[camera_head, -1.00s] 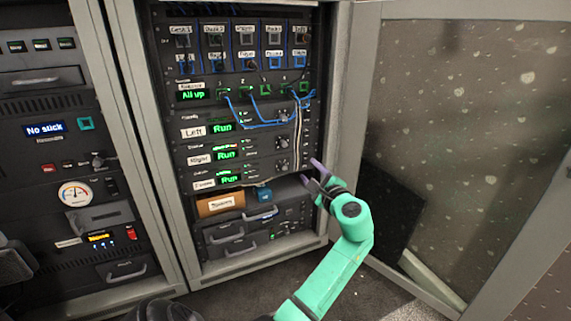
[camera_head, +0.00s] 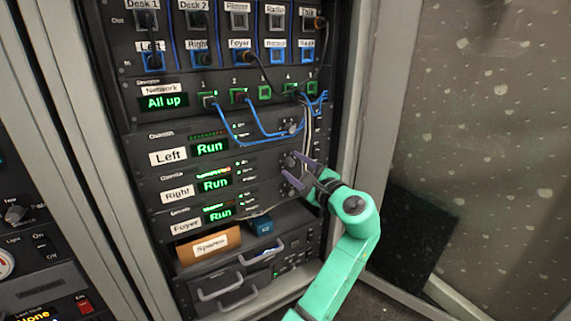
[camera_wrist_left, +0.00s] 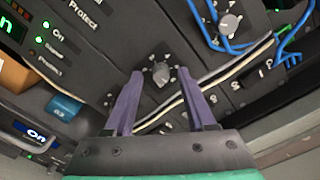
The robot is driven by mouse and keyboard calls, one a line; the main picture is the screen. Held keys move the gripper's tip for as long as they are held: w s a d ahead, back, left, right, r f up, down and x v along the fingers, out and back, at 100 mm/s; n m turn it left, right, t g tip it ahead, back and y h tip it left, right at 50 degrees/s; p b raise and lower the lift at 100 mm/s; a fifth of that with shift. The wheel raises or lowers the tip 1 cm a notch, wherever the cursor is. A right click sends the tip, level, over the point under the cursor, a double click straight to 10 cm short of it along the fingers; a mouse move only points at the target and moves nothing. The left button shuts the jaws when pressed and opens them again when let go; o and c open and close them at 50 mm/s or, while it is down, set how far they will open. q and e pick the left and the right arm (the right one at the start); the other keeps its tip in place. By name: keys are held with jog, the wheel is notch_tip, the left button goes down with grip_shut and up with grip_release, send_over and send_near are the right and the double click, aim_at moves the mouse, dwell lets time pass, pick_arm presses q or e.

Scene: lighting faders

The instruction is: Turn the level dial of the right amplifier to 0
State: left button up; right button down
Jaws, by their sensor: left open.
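The right amplifier (camera_head: 210,172) is the middle of three stacked units, labelled "Right", with a green "Run" display. Its level dial (camera_wrist_left: 163,74) is a small grey knob, seen between the fingers in the left wrist view. Its setting is too small to read. In the head view the dial (camera_head: 290,160) is close beside the fingertips and partly covered. My left gripper (camera_head: 297,170) is open in front of the amplifiers' right end, its purple fingers (camera_wrist_left: 144,92) either side of the dial with no clear contact. My right gripper is not in view.
The left amplifier's dial (camera_wrist_left: 230,22) is above. The foyer amplifier (camera_head: 220,213) is below, its dial hidden by my gripper. Blue cables (camera_head: 262,132) and pale cables (camera_wrist_left: 215,80) hang close by. A spares box (camera_head: 208,245) and a rack post (camera_head: 352,130) are near.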

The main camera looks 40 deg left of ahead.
pick_arm(q)
jog(key=shift+r, duration=0.1)
jog(key=shift+d, duration=0.1)
grip_shut()
